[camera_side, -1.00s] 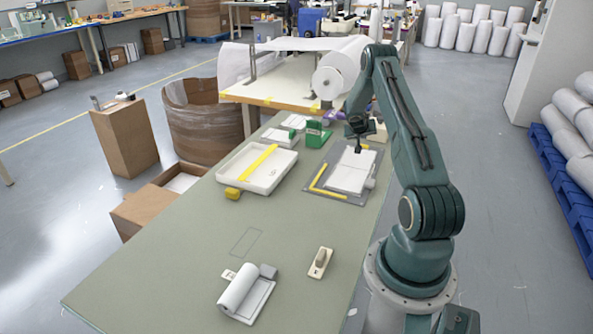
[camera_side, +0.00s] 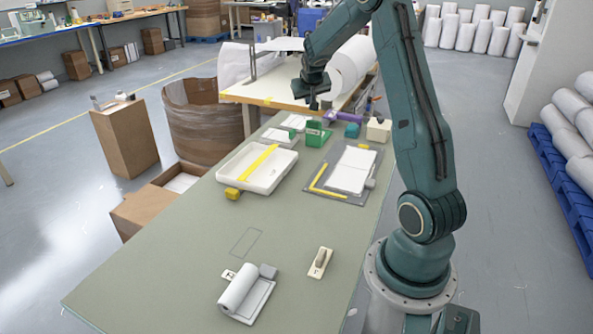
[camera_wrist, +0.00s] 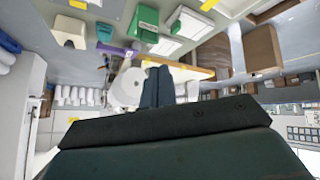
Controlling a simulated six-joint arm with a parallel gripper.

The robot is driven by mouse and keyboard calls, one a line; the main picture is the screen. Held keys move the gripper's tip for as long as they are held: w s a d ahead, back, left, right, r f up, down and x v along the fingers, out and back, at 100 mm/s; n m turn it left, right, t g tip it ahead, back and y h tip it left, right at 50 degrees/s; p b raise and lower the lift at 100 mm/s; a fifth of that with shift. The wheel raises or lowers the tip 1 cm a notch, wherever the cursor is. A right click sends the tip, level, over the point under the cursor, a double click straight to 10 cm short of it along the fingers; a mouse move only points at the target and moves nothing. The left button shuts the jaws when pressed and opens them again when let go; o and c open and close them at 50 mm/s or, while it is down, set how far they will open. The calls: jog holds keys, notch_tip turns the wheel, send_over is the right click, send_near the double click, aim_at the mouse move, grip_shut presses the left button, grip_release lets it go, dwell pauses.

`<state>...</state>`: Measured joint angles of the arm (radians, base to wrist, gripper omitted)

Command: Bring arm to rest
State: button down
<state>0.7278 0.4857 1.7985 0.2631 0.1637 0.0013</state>
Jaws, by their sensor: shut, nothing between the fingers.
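My gripper (camera_side: 313,103) is raised in the air above the far part of the green table (camera_side: 190,247), near the green block-like holder (camera_side: 316,134). In the wrist view the two dark fingers (camera_wrist: 157,88) are pressed together with nothing between them. A white sheet (camera_side: 352,170) lies on a grey board (camera_side: 335,196) with a yellow L-shaped edge, below and to the right of the gripper. The gripper touches nothing on the table.
A white tray (camera_side: 287,178) with a yellow strip sits mid-table. A white roll (camera_side: 238,289) on a small board and a beige block (camera_side: 320,262) lie at the near end.

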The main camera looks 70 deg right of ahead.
jog(key=s+a+r+n+t+y, duration=0.15)
jog(key=a+r, duration=0.45)
jog(key=a, duration=0.7)
jog(key=s+a+r+n+t+y, duration=0.1)
jog(key=a+r+n+y, duration=0.3)
jog(key=a, duration=0.9)
jog(key=s+a+n+y, duration=0.2)
jog(key=s+a+n, duration=0.2)
jog(key=s+a, duration=1.3)
jog(key=shift+s+r, duration=0.2)
jog(key=shift+s, duration=0.35)
jog(key=shift+a+n+g, duration=0.1)
jog(key=shift+n+g, duration=0.15)
